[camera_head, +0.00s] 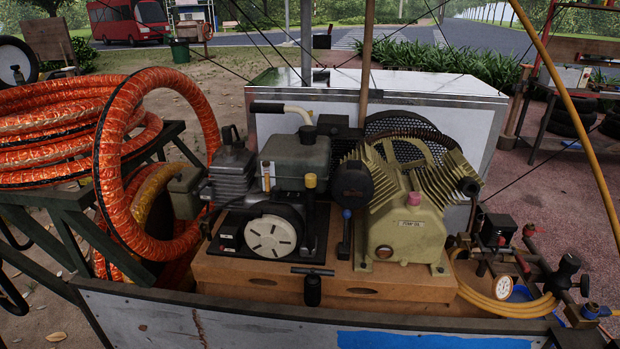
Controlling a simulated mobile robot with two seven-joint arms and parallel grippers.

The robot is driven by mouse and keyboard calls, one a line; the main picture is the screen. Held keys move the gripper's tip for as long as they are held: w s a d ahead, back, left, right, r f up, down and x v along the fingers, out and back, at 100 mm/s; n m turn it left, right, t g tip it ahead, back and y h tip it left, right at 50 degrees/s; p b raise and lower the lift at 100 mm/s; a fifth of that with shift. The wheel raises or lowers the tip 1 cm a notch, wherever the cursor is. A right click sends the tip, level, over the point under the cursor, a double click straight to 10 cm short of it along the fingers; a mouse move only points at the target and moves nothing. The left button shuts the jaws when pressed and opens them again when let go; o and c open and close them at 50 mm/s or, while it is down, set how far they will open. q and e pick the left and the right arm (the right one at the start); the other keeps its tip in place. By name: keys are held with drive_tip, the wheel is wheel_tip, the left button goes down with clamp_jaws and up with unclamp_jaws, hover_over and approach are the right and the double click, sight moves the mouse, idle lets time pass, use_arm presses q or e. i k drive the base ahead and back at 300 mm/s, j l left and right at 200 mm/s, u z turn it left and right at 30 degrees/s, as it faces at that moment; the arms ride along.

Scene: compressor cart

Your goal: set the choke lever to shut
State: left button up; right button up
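The engine (296,160) sits in the middle of the cart, with a white round recoil cover (270,236) at its front. Several small controls show on and near it: a red-tipped part (266,181), a yellow-capped part (310,181) and a blue-topped black lever (346,232) standing roughly upright at the engine's right. I cannot tell which of these is the choke lever, or its setting. Neither of my grippers is in view.
A beige compressor pump (410,220) stands right of the engine. Orange hose coils (60,130) fill the left. A black T-handle (312,288) hangs at the front of the brown base (230,272). Gauge and valves (502,286) sit at right. A white box (460,110) stands behind.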

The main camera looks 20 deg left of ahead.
sight(195, 194)
drive_tip(key=u, duration=1.3)
